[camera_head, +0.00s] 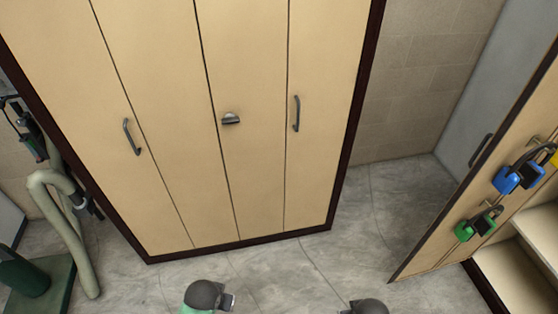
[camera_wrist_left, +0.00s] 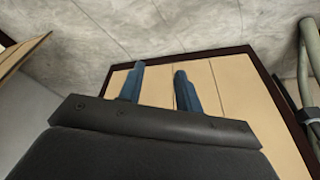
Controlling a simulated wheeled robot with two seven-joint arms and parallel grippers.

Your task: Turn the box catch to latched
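A tall light-wood cabinet (camera_head: 165,60) with a dark frame stands in front of me, its panels closed. A small dark-grey turn catch (camera_head: 231,118) sits on the middle of its front, beside a seam; its flat lower edge lies about level. I cannot tell from this whether it is latched. In the left wrist view, my left gripper (camera_wrist_left: 159,70) has its two blue fingers apart with nothing between them. The cabinet front (camera_wrist_left: 225,85) lies beyond the fingers, apart from them. The catch does not show in that view. My right gripper is in neither view.
Two vertical handles (camera_head: 132,137) (camera_head: 297,114) flank the catch. An open door at right carries blue (camera_head: 518,178) and green (camera_head: 478,223) padlocks, by shelves. A pale hose (camera_head: 65,225) stands at left. The grey floor before the cabinet looks clear.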

